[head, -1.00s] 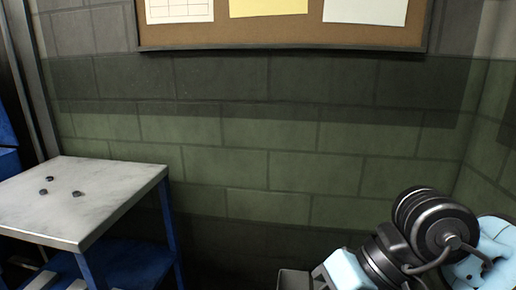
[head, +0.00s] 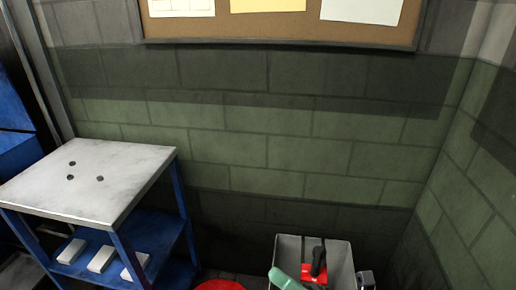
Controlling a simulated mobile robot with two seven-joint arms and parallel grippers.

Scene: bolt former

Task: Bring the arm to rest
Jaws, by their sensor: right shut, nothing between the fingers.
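Only a small grey metal piece at the bottom edge, just right of the grey bin, shows of what looks like my right gripper (head: 365,279). Its fingers are shut and empty as far as can be seen, and most of it is cut off by the frame. The rest of my right arm is out of view. My left gripper is not in view.
A blue-framed table (head: 95,195) stands at left, with three small dark round pieces (head: 71,177) on top and several white blocks (head: 102,258) on its lower shelf. A grey bin (head: 289,250) holds red and green items. A red round object (head: 220,286) lies left of it. The wall is bare below the corkboard (head: 280,27).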

